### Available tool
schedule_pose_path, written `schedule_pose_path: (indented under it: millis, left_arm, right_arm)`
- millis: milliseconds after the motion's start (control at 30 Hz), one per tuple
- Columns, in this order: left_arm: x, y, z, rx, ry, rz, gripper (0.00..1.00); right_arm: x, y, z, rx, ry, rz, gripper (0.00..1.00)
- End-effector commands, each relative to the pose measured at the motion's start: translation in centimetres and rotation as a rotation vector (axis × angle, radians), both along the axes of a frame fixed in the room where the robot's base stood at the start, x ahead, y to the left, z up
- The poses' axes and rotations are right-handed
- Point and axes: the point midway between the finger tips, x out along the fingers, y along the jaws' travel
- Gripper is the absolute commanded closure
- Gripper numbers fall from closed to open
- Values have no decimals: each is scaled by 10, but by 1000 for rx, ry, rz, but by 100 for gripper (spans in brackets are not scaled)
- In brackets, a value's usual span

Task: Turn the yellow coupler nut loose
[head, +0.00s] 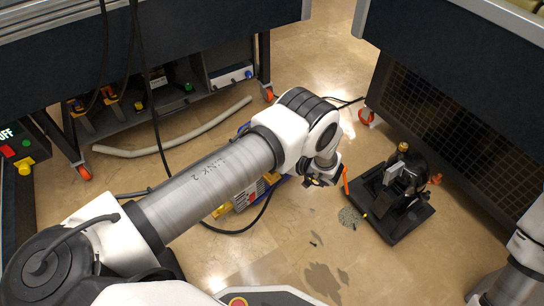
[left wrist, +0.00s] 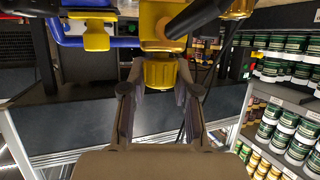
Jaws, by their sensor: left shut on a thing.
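In the left wrist view the yellow coupler nut (left wrist: 160,74) hangs at the lower end of a yellow fitting (left wrist: 158,25). My left gripper (left wrist: 160,86) has one finger on each side of it and is shut on it. In the head view my left gripper (head: 323,180) is small and dark at the end of the arm, and I cannot make out the nut there. My right arm shows at the lower right edge of the head view, with its gripper outside the picture.
A blue pipe (left wrist: 122,42) with a yellow fitting (left wrist: 96,38) lies left of the nut. A black machine on a tray (head: 385,232) stands on the floor, right of my left gripper. Cables and a pale hose (head: 180,138) lie on the floor. Shelves of cans (left wrist: 290,130) stand right.

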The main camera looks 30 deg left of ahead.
Motion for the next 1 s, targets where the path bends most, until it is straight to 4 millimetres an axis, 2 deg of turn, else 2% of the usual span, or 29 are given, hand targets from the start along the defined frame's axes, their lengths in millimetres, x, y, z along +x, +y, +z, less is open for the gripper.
schedule_pose_path:
  millis: [1000]
  left_arm:
    - [-1, 1, 0, 1, 3, 82, 100]
  right_arm:
    - [0, 0, -8, 0, 0, 0, 46]
